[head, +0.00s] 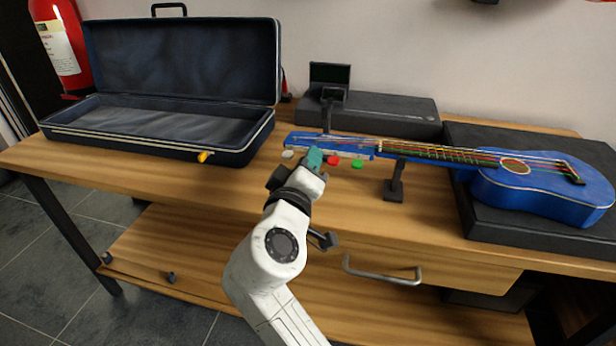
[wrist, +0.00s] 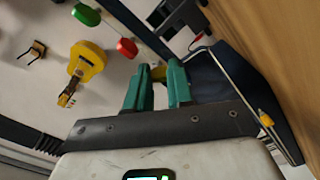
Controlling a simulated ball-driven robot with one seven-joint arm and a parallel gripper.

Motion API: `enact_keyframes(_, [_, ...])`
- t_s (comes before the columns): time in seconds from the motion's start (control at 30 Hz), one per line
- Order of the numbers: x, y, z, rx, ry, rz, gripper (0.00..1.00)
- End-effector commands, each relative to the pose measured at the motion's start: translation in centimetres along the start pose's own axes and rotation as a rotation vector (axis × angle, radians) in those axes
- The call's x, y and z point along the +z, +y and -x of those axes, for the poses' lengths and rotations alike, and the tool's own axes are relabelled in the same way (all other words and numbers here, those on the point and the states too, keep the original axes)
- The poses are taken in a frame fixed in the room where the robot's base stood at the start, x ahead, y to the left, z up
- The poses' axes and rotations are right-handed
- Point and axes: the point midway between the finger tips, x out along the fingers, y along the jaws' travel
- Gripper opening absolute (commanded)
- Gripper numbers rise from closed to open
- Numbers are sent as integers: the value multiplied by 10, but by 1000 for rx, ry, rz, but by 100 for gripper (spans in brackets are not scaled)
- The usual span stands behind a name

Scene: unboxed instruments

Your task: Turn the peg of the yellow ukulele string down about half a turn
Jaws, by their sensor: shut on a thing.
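The blue ukulele (head: 540,190) lies with its body at the right and its headstock (head: 340,146) pointing left. Along the headstock's near edge I see a white peg (head: 288,154), a red peg (head: 333,160) and a green peg (head: 357,163). The red peg (wrist: 127,47) and green peg (wrist: 86,14) also show in the wrist view. My gripper (head: 315,158) is between the white and red pegs, its teal fingers shut on the yellow peg (wrist: 158,72). Only a bit of yellow shows between the fingers (wrist: 158,84); the head view hides this peg.
An open navy case (head: 190,135) with a yellow latch (head: 205,157) stands left. A black neck stand (head: 395,182) is right of the pegs. The bench front (head: 225,185) is clear.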

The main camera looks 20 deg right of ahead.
Motion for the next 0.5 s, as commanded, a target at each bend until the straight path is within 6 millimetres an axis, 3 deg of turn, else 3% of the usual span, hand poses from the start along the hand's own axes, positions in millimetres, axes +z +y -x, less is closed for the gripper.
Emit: enact_keyframes(0.5, [3,-5,0,1,-1,-493,0])
